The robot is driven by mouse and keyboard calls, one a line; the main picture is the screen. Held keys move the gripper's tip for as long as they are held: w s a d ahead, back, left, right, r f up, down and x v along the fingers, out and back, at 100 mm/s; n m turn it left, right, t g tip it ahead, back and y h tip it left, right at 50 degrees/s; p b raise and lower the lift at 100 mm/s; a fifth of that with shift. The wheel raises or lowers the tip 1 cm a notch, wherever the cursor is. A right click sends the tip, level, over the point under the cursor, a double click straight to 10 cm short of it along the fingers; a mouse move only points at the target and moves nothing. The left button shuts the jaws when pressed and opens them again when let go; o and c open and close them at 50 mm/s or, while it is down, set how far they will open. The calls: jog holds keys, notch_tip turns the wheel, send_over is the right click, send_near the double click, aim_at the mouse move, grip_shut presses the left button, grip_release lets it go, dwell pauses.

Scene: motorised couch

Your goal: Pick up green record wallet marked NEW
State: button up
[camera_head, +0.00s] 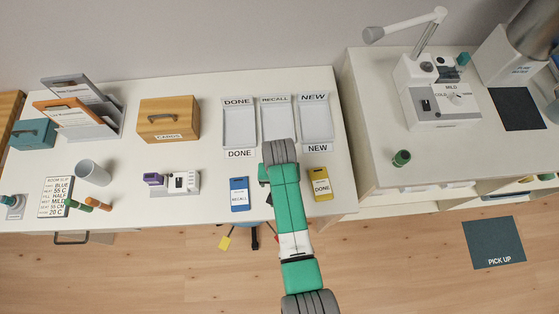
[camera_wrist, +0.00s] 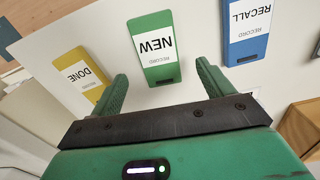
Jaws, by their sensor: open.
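The green record wallet (camera_wrist: 153,47) with a white label marked NEW lies flat on the white table in the wrist view. My gripper (camera_wrist: 162,76) is open above the table, with one green finger on each side of the near end of the wallet. The fingers look apart from it, and their height above it is hard to judge. In the head view my arm covers the place between the blue and yellow wallets, so the green wallet and my fingertips are hidden there.
A yellow DONE wallet (camera_head: 320,184) and a blue RECALL wallet (camera_head: 239,194) lie on either side. Behind stand the DONE tray (camera_head: 226,128), RECALL tray (camera_head: 266,120) and NEW tray (camera_head: 329,120). A purple-and-white device (camera_head: 180,183) stands further left.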

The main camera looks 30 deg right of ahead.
jog(key=f, duration=0.3)
jog(key=f+b, duration=0.1)
jog(key=shift+s+f, duration=0.25)
jog(key=shift+s, duration=0.1)
jog(key=shift+w+f, duration=0.15)
jog(key=shift+f, duration=0.05)
jog(key=c, duration=1.1)
jog(key=shift+r, duration=0.1)
notch_tip(320, 180, up, 4)
jog(key=shift+a+f+p, duration=0.1)
jog(key=shift+p, duration=0.55)
jog(key=s+a, duration=0.1)
jog(key=s, duration=0.4)
jog(key=s+a+p, duration=0.1)
jog(key=s+a, duration=0.1)
jog(key=s, duration=0.3)
jog(key=s+a+r+p, duration=0.1)
jog(key=s+a, duration=0.1)
jog(key=s, duration=0.3)
jog(key=shift+s, duration=0.15)
